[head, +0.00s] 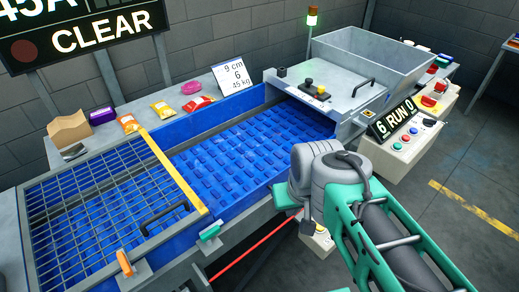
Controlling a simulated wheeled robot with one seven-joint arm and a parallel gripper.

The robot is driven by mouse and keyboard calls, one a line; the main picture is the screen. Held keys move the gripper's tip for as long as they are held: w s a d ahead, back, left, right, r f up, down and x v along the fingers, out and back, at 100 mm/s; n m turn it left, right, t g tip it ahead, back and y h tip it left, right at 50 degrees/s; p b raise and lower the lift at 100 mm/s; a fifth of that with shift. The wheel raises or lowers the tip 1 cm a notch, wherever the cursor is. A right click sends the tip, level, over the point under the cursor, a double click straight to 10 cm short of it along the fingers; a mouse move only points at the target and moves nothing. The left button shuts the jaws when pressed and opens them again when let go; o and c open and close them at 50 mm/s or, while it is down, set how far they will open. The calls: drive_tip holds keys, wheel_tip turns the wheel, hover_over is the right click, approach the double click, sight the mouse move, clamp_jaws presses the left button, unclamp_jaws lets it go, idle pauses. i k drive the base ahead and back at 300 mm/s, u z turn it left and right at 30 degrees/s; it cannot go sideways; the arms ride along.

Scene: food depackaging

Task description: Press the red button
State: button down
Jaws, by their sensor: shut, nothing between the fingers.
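A large red button (429,101) sits on a yellow base on the pale control console (412,153) at the right. Smaller coloured buttons sit lower on that console, beside a tilted display (393,119) reading "6 RUN 0". Other red parts show farther back along the same row, too small to tell apart. My arm's grey wrist and green links stand in the middle right, left of and nearer than the console. My gripper's fingers do not show. The wrist is apart from the red button in the picture.
A blue conveyor belt (235,160) runs under a grey hopper machine (340,85), with a mesh guard (95,215) at the left. Several food packs lie on the back ledge. Floor at the right is open.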

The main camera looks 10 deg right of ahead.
sight(404, 138)
drive_tip(key=z, duration=1.25)
